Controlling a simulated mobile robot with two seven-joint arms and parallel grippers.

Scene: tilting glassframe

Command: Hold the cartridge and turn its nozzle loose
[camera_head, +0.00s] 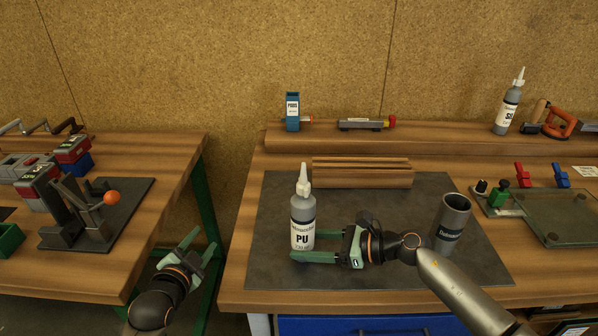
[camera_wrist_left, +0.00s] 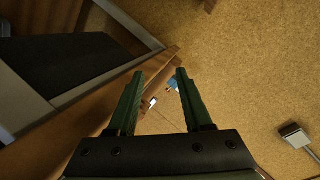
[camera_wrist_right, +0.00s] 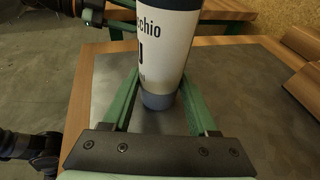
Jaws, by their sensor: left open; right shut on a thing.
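The cartridge (camera_head: 303,228) is a grey bottle with a white label reading PU. It stands upright on the dark mat in the head view, with its white pointed nozzle (camera_head: 304,181) on top. My right gripper (camera_head: 297,248) is shut around the lower part of the cartridge, coming from the right. In the right wrist view the cartridge (camera_wrist_right: 165,50) sits between the fingers, and its nozzle is out of that view. My left gripper (camera_head: 202,243) is open and empty, left of the bench edge and apart from the cartridge. It also shows open in the left wrist view (camera_wrist_left: 160,72).
A dark grey cup (camera_head: 452,222) stands right of my right wrist. A grooved wooden block (camera_head: 362,172) lies behind the cartridge. A glass plate fixture (camera_head: 550,220) stands at the right. A second table (camera_head: 110,265) with a clamp fixture is at the left.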

